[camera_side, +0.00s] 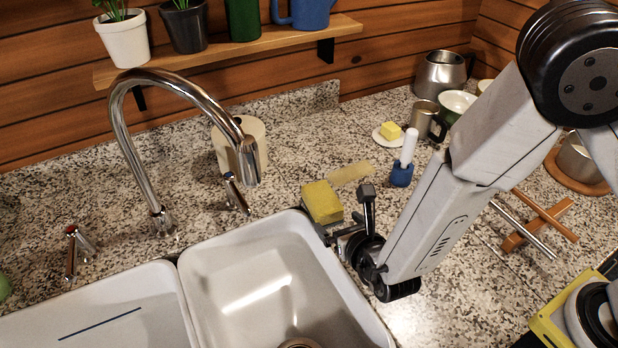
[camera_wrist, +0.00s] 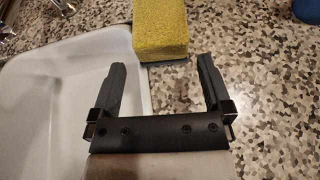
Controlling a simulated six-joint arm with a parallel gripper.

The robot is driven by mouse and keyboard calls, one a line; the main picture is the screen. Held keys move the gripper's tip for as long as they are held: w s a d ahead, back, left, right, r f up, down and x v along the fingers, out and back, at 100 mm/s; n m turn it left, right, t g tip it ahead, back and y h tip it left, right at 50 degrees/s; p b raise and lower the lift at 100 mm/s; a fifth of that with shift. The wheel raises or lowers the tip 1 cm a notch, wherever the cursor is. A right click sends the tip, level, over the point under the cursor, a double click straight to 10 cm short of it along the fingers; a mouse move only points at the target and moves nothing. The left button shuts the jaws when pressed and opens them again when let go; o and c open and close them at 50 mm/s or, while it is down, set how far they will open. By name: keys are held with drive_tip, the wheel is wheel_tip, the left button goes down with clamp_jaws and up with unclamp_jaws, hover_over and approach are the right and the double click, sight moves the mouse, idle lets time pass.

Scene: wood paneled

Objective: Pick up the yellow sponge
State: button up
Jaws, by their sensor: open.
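The yellow sponge (camera_side: 322,202) lies on the speckled counter just behind the right sink basin, near its back right corner. In the wrist view the sponge (camera_wrist: 160,27) is at the top middle, beyond the fingertips, with a thin grey-blue layer along its lower edge. My gripper (camera_side: 342,228) is close to the sponge on its near right side. In the wrist view my gripper (camera_wrist: 161,75) has its two dark fingers spread apart with nothing between them. The sponge lies ahead of the gap, apart from the fingers.
The white sink (camera_side: 205,262) lies left of the gripper. A chrome faucet (camera_side: 122,135) arches over it. A yellowish flat piece (camera_side: 350,174), a blue holder with a white handle (camera_side: 402,172) and a butter dish (camera_side: 389,138) stand behind. A wooden rack (camera_side: 535,225) is at right.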

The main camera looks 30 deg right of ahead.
sight(324, 208)
drive_tip(key=shift+w+f, duration=0.1)
drive_tip(key=shift+x, duration=1.25)
drive_tip(key=shift+w, duration=0.1)
drive_tip(key=shift+x, duration=2.45)
drive_tip(key=shift+d, duration=0.1)
drive_tip(key=c, duration=0.9)
